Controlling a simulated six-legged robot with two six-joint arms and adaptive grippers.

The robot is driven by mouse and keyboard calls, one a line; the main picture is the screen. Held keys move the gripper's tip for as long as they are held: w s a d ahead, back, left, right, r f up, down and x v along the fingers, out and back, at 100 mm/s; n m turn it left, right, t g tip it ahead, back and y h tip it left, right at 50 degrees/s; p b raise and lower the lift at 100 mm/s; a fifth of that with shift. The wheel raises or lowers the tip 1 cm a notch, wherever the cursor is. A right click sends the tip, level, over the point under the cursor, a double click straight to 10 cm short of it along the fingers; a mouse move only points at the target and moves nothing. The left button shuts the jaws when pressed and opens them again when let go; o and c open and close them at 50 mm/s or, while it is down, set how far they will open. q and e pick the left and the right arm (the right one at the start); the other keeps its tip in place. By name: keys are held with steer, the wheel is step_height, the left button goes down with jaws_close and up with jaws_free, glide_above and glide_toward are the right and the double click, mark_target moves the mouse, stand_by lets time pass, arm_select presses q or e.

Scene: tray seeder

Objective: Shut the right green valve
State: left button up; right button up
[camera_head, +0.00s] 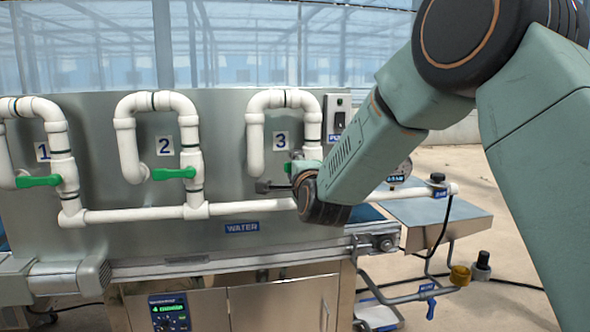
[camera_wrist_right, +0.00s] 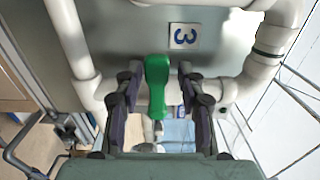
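The right green valve is at the pipe loop (camera_head: 254,140) marked 3, and its handle is mostly hidden behind my right arm in the head view. In the right wrist view its green handle (camera_wrist_right: 157,85) stands upright in the picture, between the two fingers. My right gripper (camera_wrist_right: 158,112) is open around the handle, with a visible gap on each side. In the head view my right gripper (camera_head: 279,182) is at the lower part of loop 3, partly hidden by its own wrist. My left gripper is not in view.
Valves 1 (camera_head: 38,181) and 2 (camera_head: 174,173) have green handles lying crosswise on their pipes. A horizontal white pipe (camera_head: 130,215) runs below the loops. A switch box (camera_head: 337,117) and a gauge (camera_head: 399,172) are close to my right arm. A conveyor (camera_head: 210,265) stands in front.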

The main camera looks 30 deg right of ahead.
steer(key=shift+o, duration=0.3)
steer(key=shift+f, duration=0.1)
steer(key=v, duration=1.2)
steer(key=shift+s, duration=0.1)
steer(key=s+a+f+n+g+y, duration=0.1)
steer(key=s+a+f+n+g, duration=0.2)
steer(key=f+n, duration=0.5)
steer(key=s+f+n+g+y, duration=0.25)
steer(key=s+f+n, duration=0.2)
steer(key=f, duration=0.75)
steer(key=s+a+f+n+g+y, duration=0.15)
steer(key=s+f+n+g, duration=0.3)
steer(key=f, duration=0.55)
steer(key=s+f+n+g, duration=0.1)
steer(key=s+f+g, duration=0.1)
steer(key=s+f, duration=0.4)
steer(key=s+a+f+n+g, duration=0.1)
steer(key=s+f+g, duration=0.2)
steer(key=s+f, duration=0.3)
steer(key=s+f+n+g, duration=0.1)
steer(key=s+f, duration=0.5)
steer(key=s, duration=0.8)
steer(key=shift+s+a+n+g+h, duration=0.3)
steer(key=shift+s+a+g, duration=0.05)
steer(key=shift+g, duration=0.35)
